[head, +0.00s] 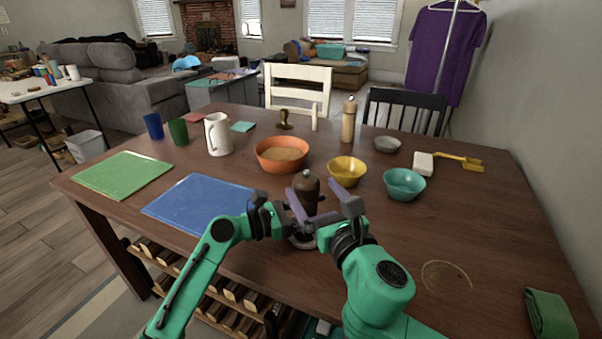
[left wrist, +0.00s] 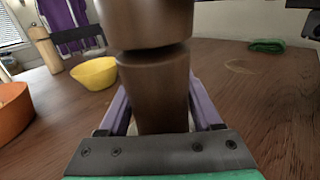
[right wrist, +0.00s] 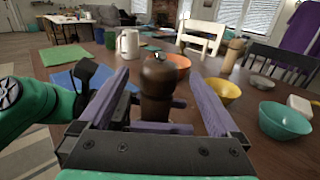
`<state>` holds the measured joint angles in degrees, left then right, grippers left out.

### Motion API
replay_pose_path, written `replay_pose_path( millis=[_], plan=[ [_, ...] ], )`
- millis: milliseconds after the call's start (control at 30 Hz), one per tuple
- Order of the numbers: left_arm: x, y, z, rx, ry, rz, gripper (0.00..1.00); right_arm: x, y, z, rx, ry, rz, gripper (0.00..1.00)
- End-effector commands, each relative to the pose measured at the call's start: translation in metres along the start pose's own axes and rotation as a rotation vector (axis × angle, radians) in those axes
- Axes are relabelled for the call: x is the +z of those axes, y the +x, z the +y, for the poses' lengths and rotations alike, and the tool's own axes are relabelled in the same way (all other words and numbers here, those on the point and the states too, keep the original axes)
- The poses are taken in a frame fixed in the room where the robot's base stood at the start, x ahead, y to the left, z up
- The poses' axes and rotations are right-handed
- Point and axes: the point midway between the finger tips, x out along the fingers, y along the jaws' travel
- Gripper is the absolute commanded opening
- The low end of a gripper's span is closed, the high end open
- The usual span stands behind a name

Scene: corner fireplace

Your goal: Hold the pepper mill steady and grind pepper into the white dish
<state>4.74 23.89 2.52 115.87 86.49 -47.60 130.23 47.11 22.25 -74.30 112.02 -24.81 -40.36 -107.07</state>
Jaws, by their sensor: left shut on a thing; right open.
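The dark brown pepper mill (head: 307,188) stands upright near the table's front edge, with a rounded head above its body. My left gripper (head: 308,220) is shut on the mill's lower body; its fingers lie on either side of the mill (left wrist: 160,95) in the left wrist view. My right gripper (head: 317,195) is open at the height of the mill's head. In the right wrist view the mill's head (right wrist: 159,75) lies between its spread fingers, with room on both sides. A pale rim (head: 299,242), perhaps the white dish, shows under the mill, mostly hidden by the grippers.
An orange bowl (head: 283,144), yellow bowl (head: 347,163) and teal bowl (head: 404,176) stand behind the mill. A lighter wooden mill (head: 348,121) and grey dish (head: 387,144) stand further back. A blue mat (head: 190,197) lies left; the table's right front is mostly clear.

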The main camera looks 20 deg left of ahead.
Motion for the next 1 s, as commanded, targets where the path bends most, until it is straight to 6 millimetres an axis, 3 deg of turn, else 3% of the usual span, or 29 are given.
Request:
replay_pose_path(
  millis=[100, 300, 633, 800, 867, 1000],
  plan=[
    [0.001, 0.0, 0.0, 0.0, 0.001, -0.001, 0.0, 0.001, 0.033, 0.001, -0.001, 0.002, 0.0, 0.98],
    [0.001, 0.0, 0.0, 0.0, 0.001, -0.001, 0.0, 0.0, 0.068, 0.001, 0.001, 0.002, 0.0, 0.98],
    [0.001, 0.0, 0.0, 0.0, 0.001, -0.001, 0.0, -0.001, 0.075, 0.0, 0.001, 0.002, 0.001, 0.98],
    [0.001, 0.0, 0.0, 0.0, 0.0, -0.001, 0.0, -0.001, 0.075, 0.0, 0.001, 0.002, 0.001, 0.33],
    [0.001, 0.0, 0.0, 0.0, 0.0, -0.001, 0.0, -0.001, 0.075, 0.0, 0.0, 0.002, 0.001, 0.12],
    [0.001, 0.0, 0.0, 0.0, 0.0, -0.001, 0.0, -0.001, 0.075, 0.0, -0.003, 0.002, 0.002, 0.12]
  ],
)
